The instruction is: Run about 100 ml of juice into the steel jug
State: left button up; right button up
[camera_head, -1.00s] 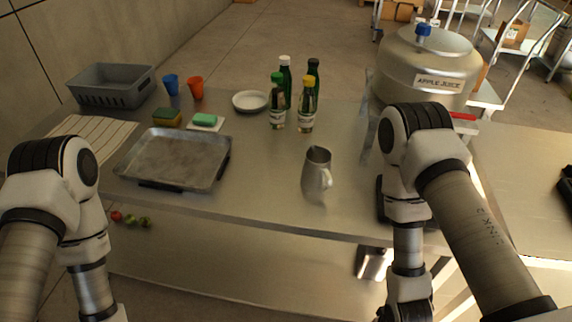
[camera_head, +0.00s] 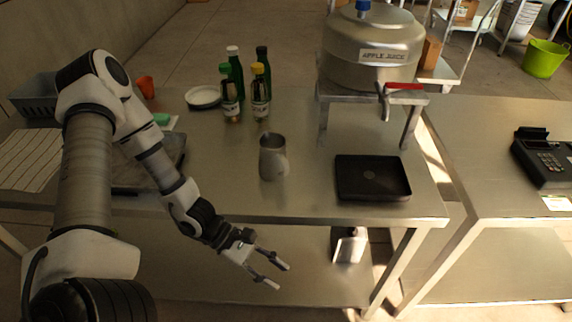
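The steel jug (camera_head: 272,158) stands upright on the steel table, its handle to the right. The steel tank (camera_head: 370,45) labelled "APPLE JUICE" stands on a metal stand at the back right. Its tap (camera_head: 386,103) with a red lever (camera_head: 404,87) sticks out at the front. A black drip tray (camera_head: 372,178) lies on the table in front of the stand and is empty. My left gripper (camera_head: 276,276) is open and empty, in front of the table edge and below the jug in the picture. My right gripper is not in view.
Several green bottles (camera_head: 236,72) stand behind the jug, with a white plate (camera_head: 203,97) to their left. My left arm partly hides a metal tray (camera_head: 172,150) and a grey crate (camera_head: 36,99). A card terminal (camera_head: 545,155) sits on the right counter. Table between jug and drip tray is clear.

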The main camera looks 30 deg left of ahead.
pick_arm(q)
jog(key=w+a+r+n+t, duration=0.4)
jog(key=w+n+t, duration=0.1)
jog(key=w+t, duration=0.25)
jog(key=n+t+y, duration=0.3)
jog(key=n+t, duration=0.2)
jog(key=t, duration=0.1)
send_near(286, 169)
jog(key=d, duration=0.1)
jog(key=w+d+f, duration=0.1)
jog(key=shift+w+d+f+b, duration=0.1)
jog(key=shift+d+f+b, duration=0.15)
jog(key=shift+b, duration=0.15)
jog(key=shift+w+a+r+n+t+y, duration=0.15)
jog(key=shift+w+a+n+t+y, duration=0.2)
jog(key=shift+w+a+n, duration=0.2)
jog(key=shift+b+x, duration=0.75)
jog(key=shift+x, duration=0.1)
jog(key=x, duration=0.5)
jog(key=shift+w+d+b, duration=0.15)
jog(key=shift+w+b, duration=0.2)
jog(key=shift+b, duration=0.05)
jog(key=shift+s+r, duration=0.1)
jog(key=shift+s, duration=0.05)
jog(key=shift+c, duration=0.3)
jog(key=c, duration=0.5)
grip_shut()
